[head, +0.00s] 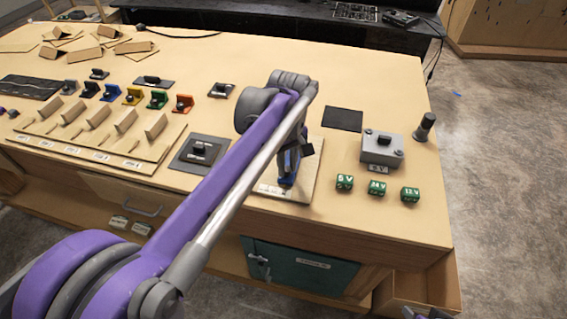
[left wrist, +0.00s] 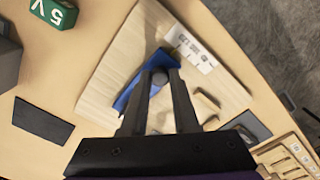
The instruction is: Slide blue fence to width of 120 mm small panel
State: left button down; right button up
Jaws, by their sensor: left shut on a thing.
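The blue fence (head: 287,181) stands on a light wooden board (head: 312,181) near the table's front edge. In the left wrist view the blue fence (left wrist: 128,93) shows as a bar beside and past my fingers. My left gripper (head: 290,160) reaches down over the board and is shut on the fence; in the left wrist view its fingertips (left wrist: 158,75) converge at the blue part. Small wooden pieces (left wrist: 206,106) show beside the fingers; I cannot tell whether one is the 120 mm panel. Only a dark scrap of my right arm (head: 428,314) shows at the bottom edge.
A grey box (head: 382,149) and green voltage blocks (head: 376,188) stand right of the board. A dark flat pad (head: 343,119) lies behind it. A black switch plate (head: 201,153) and a panel rack (head: 97,139) lie to the left.

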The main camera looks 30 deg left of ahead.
pick_arm(q)
jog(key=c, duration=0.7)
grip_release()
jog(key=shift+w+d, duration=0.1)
jog(key=shift+d, duration=0.2)
jog(key=shift+a+r, duration=0.1)
notch_tip(320, 180, up, 11)
jog(key=shift+f+p, duration=0.15)
jog(key=shift+p, duration=0.3)
jog(key=s+d+f+m+t, duration=0.1)
jog(key=s+f+m, duration=0.1)
jog(key=f, duration=0.1)
jog(key=s+d+f+m, duration=0.1)
jog(key=s+f+m, duration=0.1)
jog(key=s, duration=0.1)
jog(key=s+f+m+t, duration=0.1)
jog(key=s+f, duration=0.1)
jog(key=f, duration=0.1)
jog(key=shift+s+d+f+m+t, duration=0.3)
jog(key=shift+s+d+f+m, duration=0.05)
jog(key=shift+s+d+m, duration=0.05)
jog(key=s+f+m+t, duration=0.1)
jog(key=s+f+m, duration=0.1)
jog(key=s+f, duration=0.1)
jog(key=s+d+f+m+t, duration=0.1)
jog(key=s+f+m, duration=0.1)
jog(key=s+f, duration=0.1)
jog(key=s+f+m, duration=0.2)
jog(key=f, duration=0.3)
jog(key=shift+s+d+t, duration=0.4)
